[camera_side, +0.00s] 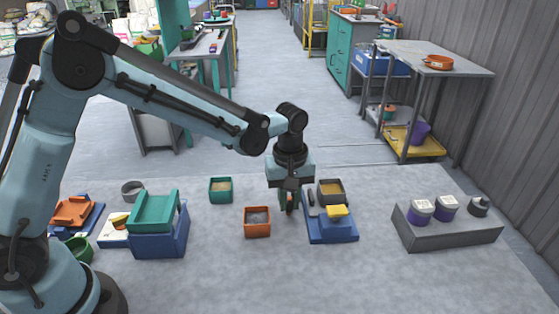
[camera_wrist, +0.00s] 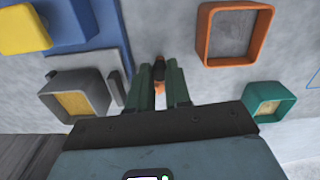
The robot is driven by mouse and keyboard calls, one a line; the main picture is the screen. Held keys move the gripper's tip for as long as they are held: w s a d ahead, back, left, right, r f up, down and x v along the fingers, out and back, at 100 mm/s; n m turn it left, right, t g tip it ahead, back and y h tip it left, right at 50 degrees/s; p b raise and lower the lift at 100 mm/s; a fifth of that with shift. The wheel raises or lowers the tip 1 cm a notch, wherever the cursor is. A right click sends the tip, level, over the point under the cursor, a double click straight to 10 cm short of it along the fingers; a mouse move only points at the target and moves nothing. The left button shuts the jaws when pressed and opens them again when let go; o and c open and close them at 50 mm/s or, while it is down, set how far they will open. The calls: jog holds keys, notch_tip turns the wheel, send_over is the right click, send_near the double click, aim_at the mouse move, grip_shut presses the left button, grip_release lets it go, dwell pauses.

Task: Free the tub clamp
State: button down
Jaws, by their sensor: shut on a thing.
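The blue clamp base (camera_side: 331,231) carries a yellow block (camera_side: 338,211); both show at upper left in the wrist view, the blue part (camera_wrist: 98,38) and the yellow block (camera_wrist: 22,30). A grey square tub (camera_side: 330,186) with yellowish powder stands at the base's back edge; it also shows in the wrist view (camera_wrist: 98,90). A small grey bar (camera_side: 311,198) is beside the tub. My gripper (camera_side: 289,206) is just left of the clamp, pointing down. In the wrist view my gripper (camera_wrist: 160,88) is shut on a slim dark-and-orange item (camera_wrist: 159,70), mostly hidden between the fingers.
An orange tub (camera_side: 257,222) with grey powder and a green tub (camera_side: 221,190) with yellowish powder stand left of my gripper. A teal tray on a blue block (camera_side: 158,240) is further left. A grey stepped stand (camera_side: 450,236) holds containers at right. The front floor is clear.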

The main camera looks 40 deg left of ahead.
jog(key=shift+w, duration=0.1)
jog(key=shift+w+d+n, duration=0.2)
jog(key=shift+n, duration=0.7)
jog(key=shift+w+d+n, duration=0.15)
jog(key=shift+d+n, duration=0.05)
jog(key=shift+n, duration=0.7)
jog(key=c, duration=1.1)
grip_release()
jog(key=shift+r, duration=0.1)
notch_tip(320, 180, up, 7)
jog(key=shift+s+r, duration=0.1)
jog(key=shift+r, duration=0.1)
